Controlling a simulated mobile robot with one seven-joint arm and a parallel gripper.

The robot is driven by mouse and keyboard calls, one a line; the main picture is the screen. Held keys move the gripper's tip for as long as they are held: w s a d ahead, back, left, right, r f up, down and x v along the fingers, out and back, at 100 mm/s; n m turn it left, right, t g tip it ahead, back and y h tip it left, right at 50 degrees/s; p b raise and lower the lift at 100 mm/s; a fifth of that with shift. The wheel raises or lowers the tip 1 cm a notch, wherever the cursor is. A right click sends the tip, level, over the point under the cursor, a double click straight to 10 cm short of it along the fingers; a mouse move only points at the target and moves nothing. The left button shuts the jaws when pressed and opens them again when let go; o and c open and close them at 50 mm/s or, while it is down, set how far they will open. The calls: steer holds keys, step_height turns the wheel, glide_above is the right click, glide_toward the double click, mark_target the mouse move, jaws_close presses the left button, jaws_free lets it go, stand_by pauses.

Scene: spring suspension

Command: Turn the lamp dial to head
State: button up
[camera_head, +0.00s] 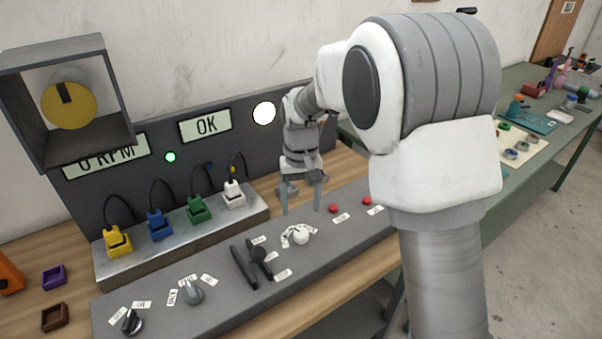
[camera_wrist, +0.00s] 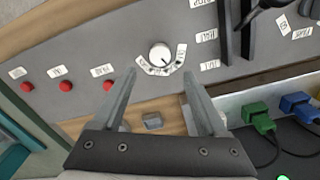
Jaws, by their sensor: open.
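A white round dial (camera_head: 301,236) with small labels fanned around one side sits on the grey sloped panel (camera_head: 215,275). In the wrist view the white dial (camera_wrist: 160,54) lies just beyond my fingertips, roughly centred between them. Its label words are too small to read surely. My gripper (camera_head: 302,209) is open and empty, pointing down behind the dial and apart from it. In the wrist view its two fingers (camera_wrist: 159,76) are spread wide. A grey knob (camera_head: 194,293) and a black knob (camera_head: 131,322) with labels stand farther left on the panel.
Red buttons (camera_head: 333,208) lie right of the dial. A black lever (camera_head: 260,262) in a slot stands to its left. Coloured plugs (camera_head: 157,226) with cables fill a raised block behind.

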step_height(320, 180, up, 9)
stand_by(0.5)
